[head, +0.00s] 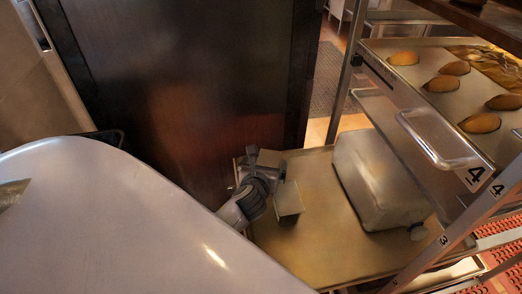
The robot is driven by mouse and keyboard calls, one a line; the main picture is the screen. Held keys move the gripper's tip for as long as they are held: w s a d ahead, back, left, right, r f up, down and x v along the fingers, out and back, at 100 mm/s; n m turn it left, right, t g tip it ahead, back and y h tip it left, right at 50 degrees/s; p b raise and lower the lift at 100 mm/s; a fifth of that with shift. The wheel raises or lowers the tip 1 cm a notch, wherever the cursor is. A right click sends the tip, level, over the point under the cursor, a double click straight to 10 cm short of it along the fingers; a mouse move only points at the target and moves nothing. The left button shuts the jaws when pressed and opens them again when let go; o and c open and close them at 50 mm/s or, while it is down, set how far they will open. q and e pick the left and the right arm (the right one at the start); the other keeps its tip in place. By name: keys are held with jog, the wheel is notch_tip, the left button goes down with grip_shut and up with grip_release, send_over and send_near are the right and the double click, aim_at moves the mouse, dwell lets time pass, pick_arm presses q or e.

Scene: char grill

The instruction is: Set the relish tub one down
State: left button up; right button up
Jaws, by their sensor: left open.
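My left gripper (266,170) is open over the left part of a metal tray (310,245) on a low rack shelf. A small pale box-shaped thing (289,200) is close beside its fingers; I cannot tell whether they touch. A larger pale, rounded, block-shaped container (375,175) rests on the right part of the same tray, apart from the gripper. Neither shows a readable label, so I cannot tell which is the relish tub. My right gripper is out of view.
A higher rack tray (425,85) holds several brown rolls (442,84). Rack posts with number tags (475,174) stand at the right. A dark panel (180,90) stands behind. The tray's front middle is bare.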

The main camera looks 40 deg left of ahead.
pick_arm(q)
jog(key=v, duration=0.6)
jog(key=shift+s+p, duration=0.25)
jog(key=shift+p, duration=0.2)
jog(key=shift+d+r, duration=0.1)
jog(key=shift+d, duration=0.05)
